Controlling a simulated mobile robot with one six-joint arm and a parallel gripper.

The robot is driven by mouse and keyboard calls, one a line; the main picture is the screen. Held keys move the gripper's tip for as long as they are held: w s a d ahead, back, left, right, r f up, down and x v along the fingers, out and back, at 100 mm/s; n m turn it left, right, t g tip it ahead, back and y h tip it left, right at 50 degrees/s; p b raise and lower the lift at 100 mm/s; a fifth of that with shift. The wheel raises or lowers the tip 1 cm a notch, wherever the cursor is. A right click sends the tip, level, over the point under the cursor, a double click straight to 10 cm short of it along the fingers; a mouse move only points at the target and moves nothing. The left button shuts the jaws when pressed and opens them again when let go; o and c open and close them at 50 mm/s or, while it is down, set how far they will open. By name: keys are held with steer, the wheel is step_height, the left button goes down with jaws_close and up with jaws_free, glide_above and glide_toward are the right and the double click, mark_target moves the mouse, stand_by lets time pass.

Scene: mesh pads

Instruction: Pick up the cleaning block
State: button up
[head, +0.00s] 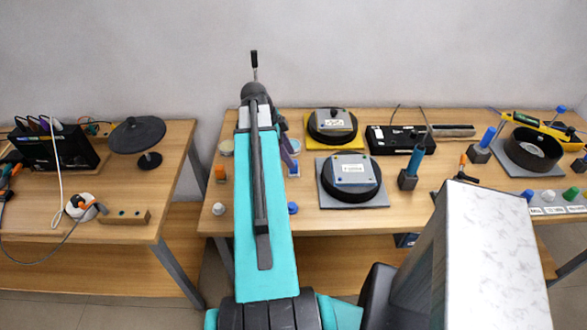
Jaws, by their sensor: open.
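I cannot tell for sure which thing is the cleaning block. A small orange block (220,173) stands on the table, left of my teal arm. Two grey labelled blocks lie on black round pads right of my arm: the nearer block (354,169) is over a grey plate (330,200), the farther block (332,122) over a yellow plate (313,139). My arm reaches across the table between the orange block and the grey blocks. It hides the table below it, and I cannot make out my gripper's fingers. I see nothing held.
The middle wooden table (420,218) also bears a black box (392,141), a blue-handled tool in a dark stand (408,179) and a black ring on a plate at right. A left table (175,150) holds a dark disc (137,134). A gap separates the tables.

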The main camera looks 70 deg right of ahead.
steer(key=shift+s+f, duration=0.1)
steer(key=shift+f, duration=0.05)
steer(key=shift+p+x, duration=1.4)
steer(key=shift+x, duration=1)
steer(key=shift+f, duration=0.1)
steer(key=c, duration=1.1)
steer(key=shift+r, duration=0.2)
steer(key=shift+c, duration=0.2)
steer(key=shift+r+b, duration=1.15)
steer(key=shift+r, duration=0.45)
steer(key=s+a, duration=0.1)
steer(key=s, duration=0.1)
steer(key=s+a+b, duration=0.1)
steer(key=s+a, duration=0.1)
steer(key=s+a+b, duration=0.1)
steer(key=s+a, duration=0.1)
steer(key=shift+r, duration=0.3)
steer(key=shift+f+b, duration=0.1)
steer(key=shift+b, duration=0.85)
